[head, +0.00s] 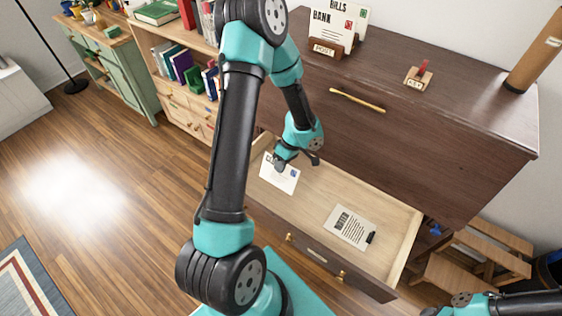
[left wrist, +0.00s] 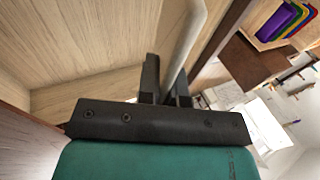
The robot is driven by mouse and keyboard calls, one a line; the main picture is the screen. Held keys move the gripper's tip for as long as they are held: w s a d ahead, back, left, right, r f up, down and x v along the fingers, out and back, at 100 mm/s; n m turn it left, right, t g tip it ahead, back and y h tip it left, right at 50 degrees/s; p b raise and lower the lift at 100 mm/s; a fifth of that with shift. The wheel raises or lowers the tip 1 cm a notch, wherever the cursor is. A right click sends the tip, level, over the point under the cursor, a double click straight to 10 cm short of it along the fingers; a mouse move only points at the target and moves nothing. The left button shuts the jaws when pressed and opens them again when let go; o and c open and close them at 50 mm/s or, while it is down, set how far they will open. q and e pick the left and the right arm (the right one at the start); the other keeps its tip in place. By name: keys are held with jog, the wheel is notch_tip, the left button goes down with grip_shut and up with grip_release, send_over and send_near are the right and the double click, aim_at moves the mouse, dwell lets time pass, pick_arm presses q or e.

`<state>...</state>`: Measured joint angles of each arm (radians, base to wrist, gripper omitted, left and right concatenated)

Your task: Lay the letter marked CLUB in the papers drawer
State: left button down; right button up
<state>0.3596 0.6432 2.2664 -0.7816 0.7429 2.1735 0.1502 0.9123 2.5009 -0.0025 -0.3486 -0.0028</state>
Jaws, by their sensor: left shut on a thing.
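The white letter (head: 283,180), with a blue stamp and "CL" showing at its top left, is in the jaws of my left gripper (head: 283,162). The rest of its marking is hidden by the gripper. The letter is over the left part of the open papers drawer (head: 310,195); I cannot tell if it touches the drawer floor. The left wrist view shows the letter (left wrist: 186,45) nearly edge-on between the dark fingers (left wrist: 165,95). Part of my right arm (head: 465,300) shows at the lower right; its fingertips are not clear.
A printed sheet (head: 349,227) with a black clip lies at the drawer's right. On the dark cabinet top (head: 450,100) are a rack of letters (head: 335,25), a yellow letter opener (head: 357,99), a stamp block (head: 418,78) and a brown tube (head: 535,50). Bare drawer floor lies between letter and sheet.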

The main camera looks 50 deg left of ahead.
pick_arm(q)
jog(key=shift+f, duration=4.05)
jog(key=c, duration=1.2)
grip_release()
jog(key=v, duration=0.7)
jog(key=shift+w+r, duration=0.1)
jog(key=shift+r, duration=0.2)
jog(key=shift+d, duration=0.15)
